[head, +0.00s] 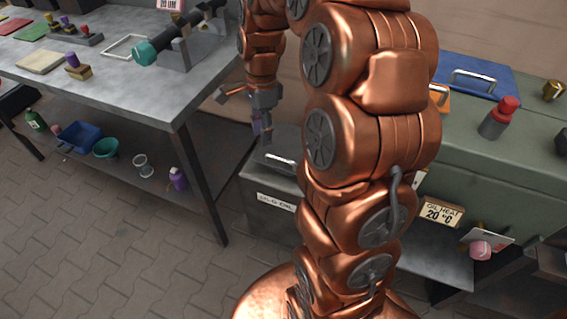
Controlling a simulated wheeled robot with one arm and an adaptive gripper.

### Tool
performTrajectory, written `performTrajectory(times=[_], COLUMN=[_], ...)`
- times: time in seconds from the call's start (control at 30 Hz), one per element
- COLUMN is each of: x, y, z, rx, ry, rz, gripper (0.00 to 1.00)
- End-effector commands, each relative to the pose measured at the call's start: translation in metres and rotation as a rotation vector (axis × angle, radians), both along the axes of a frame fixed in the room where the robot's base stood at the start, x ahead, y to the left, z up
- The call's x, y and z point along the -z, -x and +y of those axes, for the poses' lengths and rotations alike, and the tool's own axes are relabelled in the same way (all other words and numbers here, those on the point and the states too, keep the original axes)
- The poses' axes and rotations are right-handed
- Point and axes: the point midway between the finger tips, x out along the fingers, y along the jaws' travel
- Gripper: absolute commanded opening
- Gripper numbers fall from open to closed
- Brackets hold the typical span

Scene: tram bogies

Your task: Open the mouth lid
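A grey box (254,187) with a white label that seems to read "OLD OIL" stands low between the workbench and the green cabinet, partly behind my arm. A small grey handle-like piece (280,160) shows at its top; I cannot tell for sure that it belongs to the mouth lid. The box's top is partly hidden, and no opening in it is visible. My gripper (262,125) hangs just above the back of the box, fingers pointing down.
A metal workbench (100,70) on the left carries tools and blocks. Under it are a blue bin (82,137), a teal bowl (106,148) and a purple bottle (178,179). The paved floor at front left is clear.

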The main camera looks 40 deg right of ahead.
Motion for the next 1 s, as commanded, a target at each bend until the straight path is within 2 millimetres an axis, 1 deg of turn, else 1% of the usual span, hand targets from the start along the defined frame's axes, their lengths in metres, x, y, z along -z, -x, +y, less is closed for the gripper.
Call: performTrajectory(times=[0.03,0.2,0.3,0.4,0.5,0.6,0.77,0.87,1.0], x=[0.025,0.073,0.099,0.118,0.131,0.137,0.142,0.15,0.167], y=[-0.011,-0.039,-0.05,-0.058,-0.062,-0.063,-0.064,-0.063,-0.06], z=[-0.013,-0.056,-0.079,-0.099,-0.112,-0.119,-0.12,-0.118,-0.115], rx=[0.093,0.419,0.587,0.72,0.809,0.858,0.876,0.876,0.873], ry=[0.005,0.03,0.042,0.055,0.065,0.07,0.071,0.07,0.069], rz=[0.014,0.05,0.074,0.088,0.102,0.109,0.111,0.109,0.113], gripper=[0.39,0.39,0.39,0.39,0.39,0.39,0.39,0.39,0.39])
